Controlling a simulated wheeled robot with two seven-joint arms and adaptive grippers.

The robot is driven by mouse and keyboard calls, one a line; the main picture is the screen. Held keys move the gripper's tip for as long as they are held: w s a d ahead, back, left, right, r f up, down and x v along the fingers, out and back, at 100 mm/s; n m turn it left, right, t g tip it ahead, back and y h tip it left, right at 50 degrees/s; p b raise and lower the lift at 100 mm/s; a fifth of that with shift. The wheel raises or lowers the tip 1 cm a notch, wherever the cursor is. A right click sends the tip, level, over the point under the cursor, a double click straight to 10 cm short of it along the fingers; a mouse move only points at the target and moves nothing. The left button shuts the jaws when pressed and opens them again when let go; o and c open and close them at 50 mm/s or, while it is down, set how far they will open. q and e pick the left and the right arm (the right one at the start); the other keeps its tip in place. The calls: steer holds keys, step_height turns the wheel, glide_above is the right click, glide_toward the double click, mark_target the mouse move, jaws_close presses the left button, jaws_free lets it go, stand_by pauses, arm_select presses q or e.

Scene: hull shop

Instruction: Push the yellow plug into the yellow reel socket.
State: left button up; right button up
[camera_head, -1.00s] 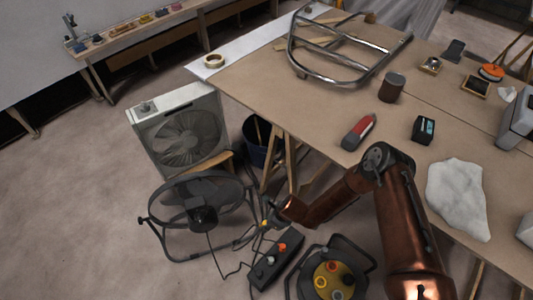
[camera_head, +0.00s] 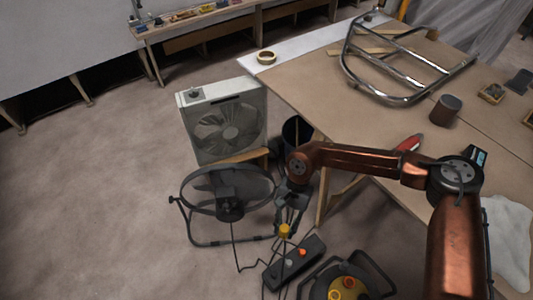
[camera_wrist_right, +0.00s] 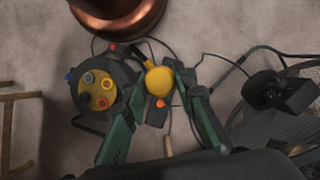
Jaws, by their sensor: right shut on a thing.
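My right gripper (camera_head: 287,218) is shut on the yellow plug (camera_head: 284,230), which hangs just below its fingers. In the right wrist view the plug (camera_wrist_right: 160,80) shows as a round yellow body between the two green fingers. The black cable reel (camera_head: 318,285) stands on the floor at the bottom edge of the head view, partly cut off. Its yellow face shows a yellow socket (camera_head: 335,295) and an orange one. In the wrist view the yellow socket (camera_wrist_right: 107,83) is left of the plug, apart from it, among several coloured sockets. My left gripper is not in view.
A black power strip (camera_head: 285,270) with an orange plug (camera_head: 302,252) lies on the floor close below the gripper. A round fan (camera_head: 228,195) and a box fan (camera_head: 225,125) stand to the left. The workbench (camera_head: 330,95) edge is close to my right arm. Cables cross the floor.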

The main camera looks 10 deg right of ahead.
steer(key=d+r+n+h, duration=0.2)
steer(key=d+r+n, duration=0.3)
steer(key=d, duration=0.6)
step_height(320, 180, up, 2)
steer(key=shift+s+d+r+n+g, duration=0.1)
steer(key=shift+s+d+n+g, duration=0.1)
steer(key=shift+d+n+g, duration=0.15)
